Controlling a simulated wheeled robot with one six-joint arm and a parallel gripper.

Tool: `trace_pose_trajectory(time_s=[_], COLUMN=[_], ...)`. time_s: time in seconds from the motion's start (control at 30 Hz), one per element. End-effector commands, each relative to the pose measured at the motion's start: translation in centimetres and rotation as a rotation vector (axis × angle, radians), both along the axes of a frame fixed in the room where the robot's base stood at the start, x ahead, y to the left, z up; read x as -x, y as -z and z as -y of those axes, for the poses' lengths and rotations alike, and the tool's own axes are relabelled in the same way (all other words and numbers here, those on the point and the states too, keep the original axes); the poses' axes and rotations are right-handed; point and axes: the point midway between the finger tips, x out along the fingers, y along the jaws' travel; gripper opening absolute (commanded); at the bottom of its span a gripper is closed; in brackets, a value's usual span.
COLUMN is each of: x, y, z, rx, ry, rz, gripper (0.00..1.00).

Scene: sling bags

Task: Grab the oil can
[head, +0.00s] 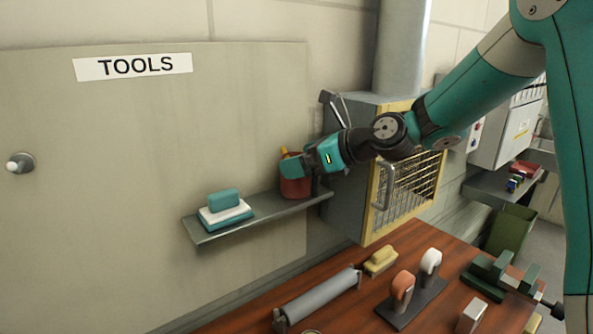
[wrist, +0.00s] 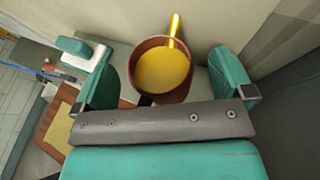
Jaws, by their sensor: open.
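The oil can (head: 297,187) is a red cylinder with a yellow spout, standing on the right part of a wall shelf in the head view. In the wrist view the oil can (wrist: 164,70) shows its round yellow top, with the spout pointing up and slightly right. My gripper (head: 301,165) is at the can's upper part in the head view and hides some of it. In the wrist view my gripper (wrist: 168,78) is open, with one teal finger on each side of the can.
A teal-and-white block (head: 226,210) lies on the left of the narrow grey shelf (head: 222,231). A mesh-fronted cabinet (head: 385,195) stands close on the right. Below, the wooden bench (head: 345,308) holds a grey roller (head: 318,297), a yellow sponge-like block (head: 381,261) and several tools.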

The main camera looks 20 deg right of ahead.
Motion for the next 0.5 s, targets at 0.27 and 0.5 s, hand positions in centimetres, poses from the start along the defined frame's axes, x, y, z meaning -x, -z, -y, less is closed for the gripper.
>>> trace_pose_trajectory(time_s=[0.27,0.5], x=[-0.06,-0.05], y=[0.07,0.00], z=[-0.06,-0.05], rx=[0.000,0.000], ry=[0.000,0.000], rz=[0.000,0.001], gripper=[0.85,0.38])
